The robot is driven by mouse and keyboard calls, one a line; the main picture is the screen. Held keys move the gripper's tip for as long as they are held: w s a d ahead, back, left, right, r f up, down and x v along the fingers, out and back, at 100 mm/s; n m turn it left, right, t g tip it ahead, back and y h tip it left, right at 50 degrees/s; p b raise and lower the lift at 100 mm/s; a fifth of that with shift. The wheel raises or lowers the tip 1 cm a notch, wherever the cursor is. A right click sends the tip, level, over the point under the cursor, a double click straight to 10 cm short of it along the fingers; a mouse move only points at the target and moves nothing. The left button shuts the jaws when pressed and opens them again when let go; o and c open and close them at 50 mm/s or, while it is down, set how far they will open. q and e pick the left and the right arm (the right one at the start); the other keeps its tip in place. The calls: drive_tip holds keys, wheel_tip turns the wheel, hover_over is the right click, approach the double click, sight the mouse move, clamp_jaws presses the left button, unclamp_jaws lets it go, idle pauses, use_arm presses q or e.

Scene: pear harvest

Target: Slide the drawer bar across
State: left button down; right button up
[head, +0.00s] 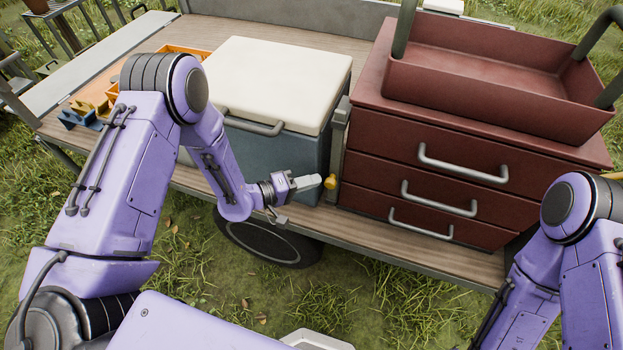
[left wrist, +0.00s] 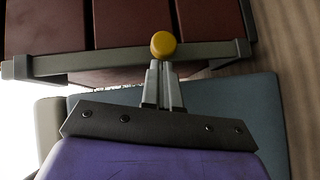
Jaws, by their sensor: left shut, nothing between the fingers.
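The drawer bar (head: 338,150) is a grey upright bar at the left edge of the dark red drawer chest (head: 366,172). A yellow knob (head: 330,181) sits low on it. In the left wrist view the bar (left wrist: 100,64) runs across the picture, with the knob (left wrist: 163,45) in front of it. My left gripper (head: 318,181) is shut and empty, its tips close beside the knob; it also shows in the left wrist view (left wrist: 162,72). I cannot tell whether the tips touch the knob. My right gripper is out of view.
A blue cooler (head: 280,157) with a white lid stands left of the chest. A red open tray (head: 480,75) sits on top of the chest. Three drawers with grey handles appear closed. The wooden cart bed (head: 400,236) has a narrow clear strip in front.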

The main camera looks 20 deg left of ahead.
sight(331, 185)
use_arm(q)
drive_tip(key=shift+d+f, duration=0.1)
drive_tip(key=shift+d, duration=0.1)
drive_tip(key=d, duration=0.3)
drive_tip(key=shift+s+d, duration=0.15)
drive_tip(key=shift+d, duration=0.15)
